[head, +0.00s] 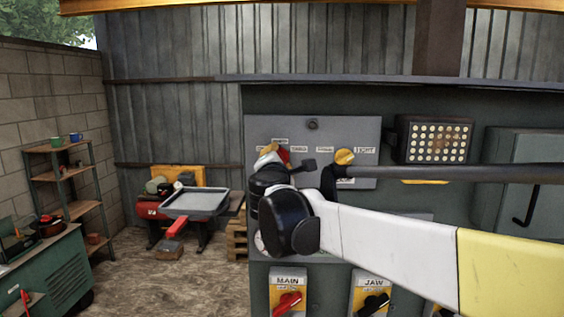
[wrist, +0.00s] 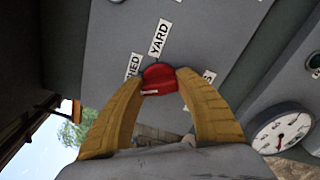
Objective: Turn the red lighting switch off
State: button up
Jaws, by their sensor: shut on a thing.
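The red lighting switch (wrist: 159,78) is a round red knob on the grey panel (wrist: 215,40), below a YARD label in the wrist view. My gripper (wrist: 160,88) has its two yellow fingers shut on the knob, one on each side. In the head view the red knob (head: 284,155) shows at the panel's upper left, partly hidden by my gripper (head: 272,150). Small labels around it are partly covered or too small to read. The knob's exact pointing direction is hard to tell.
A yellow knob (head: 345,156) sits to the right on the same panel. Below are the red MAIN switch (head: 288,302) and black JAW switch (head: 374,302). A lamp grid (head: 438,141) is at right. A round gauge (wrist: 282,130) shows in the wrist view. Shelves (head: 66,172) stand far left.

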jog(key=n, duration=0.5)
jog(key=shift+b, duration=0.35)
jog(key=shift+n, duration=0.4)
jog(key=o, duration=1.2)
jog(key=shift+w, duration=0.1)
jog(key=s, duration=1.2)
jog(key=shift+a, duration=0.2)
